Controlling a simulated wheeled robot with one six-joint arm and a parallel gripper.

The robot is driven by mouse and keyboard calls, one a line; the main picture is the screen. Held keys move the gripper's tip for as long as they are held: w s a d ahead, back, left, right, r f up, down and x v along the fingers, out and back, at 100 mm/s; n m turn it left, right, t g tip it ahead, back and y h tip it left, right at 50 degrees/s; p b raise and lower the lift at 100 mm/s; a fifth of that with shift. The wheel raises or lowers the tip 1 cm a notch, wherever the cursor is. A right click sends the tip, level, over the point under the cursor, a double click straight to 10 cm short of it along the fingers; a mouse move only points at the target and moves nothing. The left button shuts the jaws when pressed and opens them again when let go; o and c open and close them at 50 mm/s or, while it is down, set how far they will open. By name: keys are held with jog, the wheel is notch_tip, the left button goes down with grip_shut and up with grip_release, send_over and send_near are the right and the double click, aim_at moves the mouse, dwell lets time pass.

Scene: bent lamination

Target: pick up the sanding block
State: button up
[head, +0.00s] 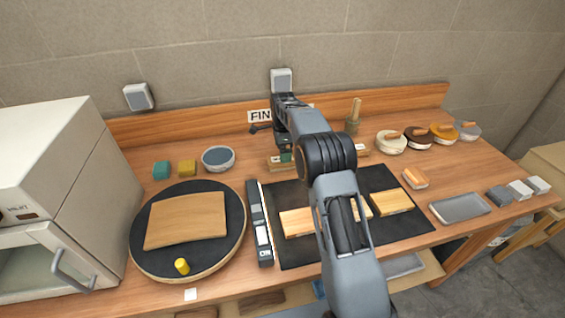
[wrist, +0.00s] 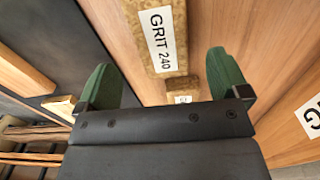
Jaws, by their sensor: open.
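A tan, rough-textured block with a white "GRIT 240" label (wrist: 150,38) shows at the top middle of the wrist view. It looks like a sanding block. In the head view my gripper (head: 285,156) is at the back of the bench, below the "FIN" sign, and my arm hides much of that spot.
A black mat (head: 292,252) with wooden pieces lies in front. A round black board (head: 215,260) holds a curved wooden sheet (head: 187,220). A white oven (head: 75,165) stands left. A grey tray (head: 460,207) and several round containers (head: 391,143) are at right.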

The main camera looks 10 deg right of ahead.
jog(key=shift+w+f+p, duration=0.1)
jog(key=shift+f+p, duration=0.5)
jog(key=shift+f, duration=2.1)
jog(key=shift+c, duration=0.3)
jog(key=c, duration=0.9)
jog(key=shift+r, duration=0.15)
jog(key=shift+c, duration=0.2)
jog(key=shift+r, duration=0.65)
jog(key=s+a+r+b, duration=0.2)
jog(key=s+r, duration=0.3)
jog(key=s, duration=0.1)
jog(key=s+a+r+b, duration=0.2)
jog(key=s+r, duration=0.4)
jog(key=s, duration=0.1)
jog(key=shift+s+a+r, duration=0.15)
jog(key=shift+a+r, duration=0.1)
jog(key=shift+a, duration=0.15)
